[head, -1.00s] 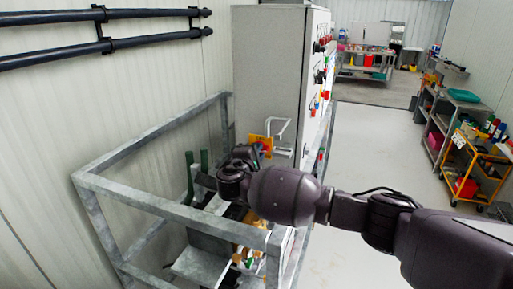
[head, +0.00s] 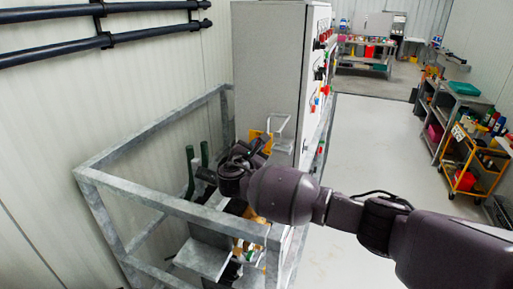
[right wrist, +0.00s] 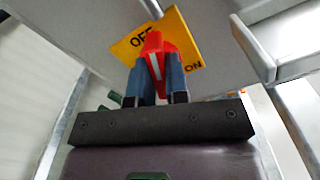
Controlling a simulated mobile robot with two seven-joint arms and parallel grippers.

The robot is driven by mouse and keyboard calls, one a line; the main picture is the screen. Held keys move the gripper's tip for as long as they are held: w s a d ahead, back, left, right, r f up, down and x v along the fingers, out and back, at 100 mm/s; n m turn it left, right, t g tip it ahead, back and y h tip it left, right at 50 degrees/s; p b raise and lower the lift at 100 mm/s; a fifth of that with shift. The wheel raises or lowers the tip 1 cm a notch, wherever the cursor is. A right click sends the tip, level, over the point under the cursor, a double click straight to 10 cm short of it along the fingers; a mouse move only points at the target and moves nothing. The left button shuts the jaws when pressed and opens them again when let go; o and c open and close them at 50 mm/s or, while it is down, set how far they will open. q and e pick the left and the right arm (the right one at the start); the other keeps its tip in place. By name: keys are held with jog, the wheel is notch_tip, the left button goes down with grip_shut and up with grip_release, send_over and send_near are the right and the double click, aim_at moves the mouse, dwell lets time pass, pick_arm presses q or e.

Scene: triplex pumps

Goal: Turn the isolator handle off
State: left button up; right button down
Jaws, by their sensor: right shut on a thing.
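The isolator's yellow plate (right wrist: 180,30), marked OFF and ON, shows close up in the right wrist view. Its red handle (right wrist: 154,50) with a white stripe stands in front of the plate, its visible end near the OFF lettering. My right gripper (right wrist: 158,82) is shut on the red handle, one blue-grey finger on each side. In the head view my right gripper (head: 257,145) is at the yellow plate (head: 254,135) on the side of the grey cabinet (head: 268,70), and hides the handle. My left gripper is not in view.
A grey metal frame (head: 165,206) surrounds the pump area below my right arm. Two green levers (head: 190,165) stand just left of the gripper. A bent metal bracket (head: 280,128) sits beside the plate. Open floor (head: 375,150) lies to the right, with an orange cart (head: 470,160) beyond.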

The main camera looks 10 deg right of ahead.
jog(key=shift+n, duration=2.2)
jog(key=c, duration=1.1)
grip_release()
pick_arm(q)
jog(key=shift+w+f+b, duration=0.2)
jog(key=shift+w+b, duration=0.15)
jog(key=shift+b, duration=0.35)
pick_arm(e)
jog(key=v, duration=1.1)
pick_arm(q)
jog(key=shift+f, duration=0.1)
